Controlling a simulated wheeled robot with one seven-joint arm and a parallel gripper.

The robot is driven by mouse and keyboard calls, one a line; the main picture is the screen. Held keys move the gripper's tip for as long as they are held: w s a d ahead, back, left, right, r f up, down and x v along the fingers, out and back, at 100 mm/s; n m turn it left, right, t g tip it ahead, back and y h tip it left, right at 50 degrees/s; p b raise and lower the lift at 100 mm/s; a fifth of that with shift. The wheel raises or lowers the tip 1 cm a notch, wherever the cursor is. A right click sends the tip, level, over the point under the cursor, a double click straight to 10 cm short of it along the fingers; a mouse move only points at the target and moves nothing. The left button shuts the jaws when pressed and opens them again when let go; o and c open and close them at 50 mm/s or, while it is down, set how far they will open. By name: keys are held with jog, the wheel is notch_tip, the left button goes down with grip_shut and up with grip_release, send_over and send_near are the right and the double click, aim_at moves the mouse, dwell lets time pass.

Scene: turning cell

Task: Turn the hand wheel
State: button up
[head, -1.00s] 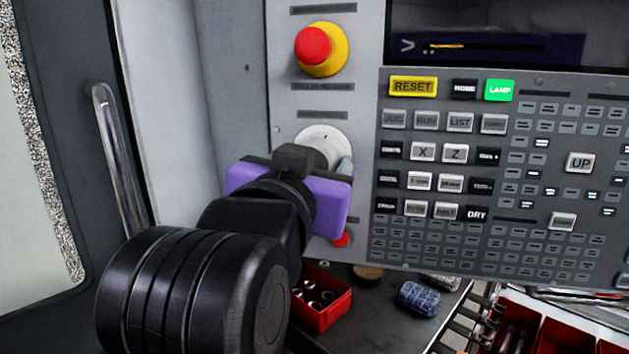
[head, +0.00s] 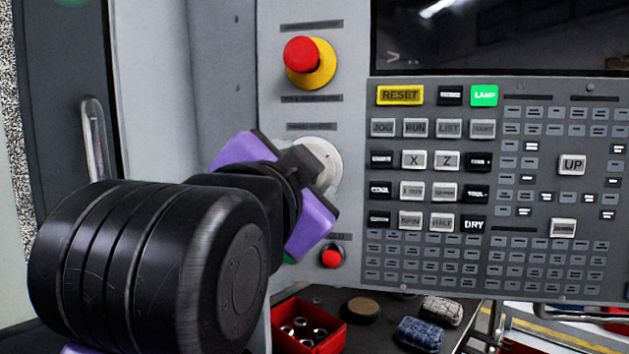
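The hand wheel (head: 326,158) is a pale round dial on the grey control panel, below the yellow-ringed red stop button. My gripper (head: 312,172), with a purple body and a black wrist, is right at the wheel and covers its lower left part. The gripper is tilted, its purple body slanting from upper left to lower right. Its fingertips are hidden behind its own body, so I cannot see whether they are open or shut on the wheel.
The red stop button (head: 303,54) is above the wheel and a small red button (head: 332,257) is below it. The keypad (head: 430,172) lies to the right. A red bin (head: 307,326) with metal parts and rolled cloths (head: 420,334) are below. A door handle (head: 95,140) is at left.

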dwell(0.4)
jog(key=o, duration=1.1)
jog(key=s+a, duration=0.1)
jog(key=s, duration=0.6)
jog(key=shift+s+b, duration=0.4)
jog(key=shift+b, duration=0.05)
